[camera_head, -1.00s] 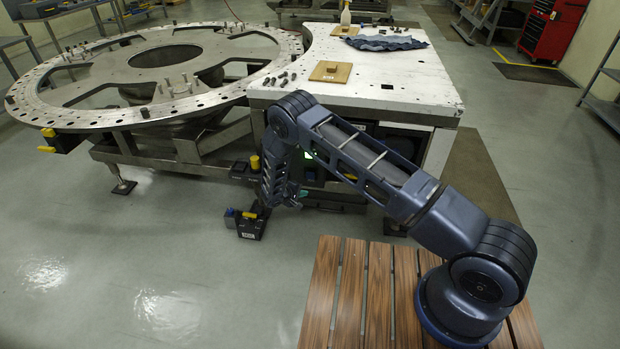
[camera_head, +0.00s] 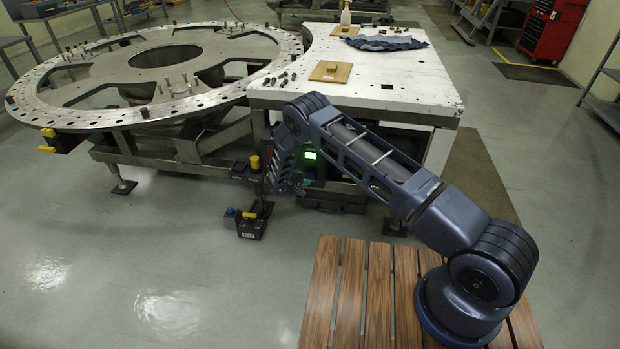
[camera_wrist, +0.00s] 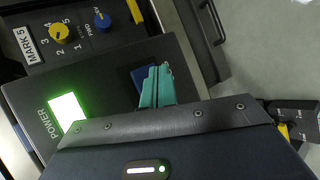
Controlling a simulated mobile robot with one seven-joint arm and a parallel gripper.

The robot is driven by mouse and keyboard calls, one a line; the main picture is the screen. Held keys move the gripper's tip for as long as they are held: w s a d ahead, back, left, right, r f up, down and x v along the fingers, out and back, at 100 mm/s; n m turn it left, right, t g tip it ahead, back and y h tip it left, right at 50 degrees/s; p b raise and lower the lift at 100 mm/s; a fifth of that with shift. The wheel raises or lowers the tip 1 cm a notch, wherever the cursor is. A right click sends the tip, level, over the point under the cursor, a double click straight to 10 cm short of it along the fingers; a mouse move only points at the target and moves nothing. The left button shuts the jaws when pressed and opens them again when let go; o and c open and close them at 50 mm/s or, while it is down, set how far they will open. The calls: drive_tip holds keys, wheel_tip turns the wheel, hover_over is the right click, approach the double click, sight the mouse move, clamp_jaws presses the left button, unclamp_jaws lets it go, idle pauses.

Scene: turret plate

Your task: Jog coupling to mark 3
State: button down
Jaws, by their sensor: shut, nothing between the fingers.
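The round turret plate (camera_head: 60,112) with a ring of holes stands at the left in the head view. A control panel (camera_wrist: 100,75) fills the upper part of the wrist view. It carries a yellow selector knob (camera_wrist: 60,33) with numbers around it, a "MARK" label (camera_wrist: 24,43), a blue knob (camera_wrist: 103,20) and a lit green POWER lamp (camera_wrist: 67,113). A dark blue square button (camera_wrist: 140,77) lies partly behind the teal fingers of my gripper (camera_wrist: 157,82). The fingers are shut and empty; I cannot tell if they touch the button. I cannot make out the coupling.
The white worktable (camera_head: 400,85) holds wooden blocks, loose bolts and a blue cloth (camera_head: 385,43). A dark box with a yellow part (camera_head: 252,224) sits on the floor beside the stand. The floor at the left front is clear.

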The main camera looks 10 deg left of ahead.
sight(311, 178)
drive_tip(key=shift+w, duration=0.6)
drive_tip(key=shift+w, duration=1.05)
idle(2.6)
drive_tip(key=shift+s, duration=1.1)
drive_tip(key=shift+s, duration=0.1)
drive_tip(key=shift+s, duration=2.4)
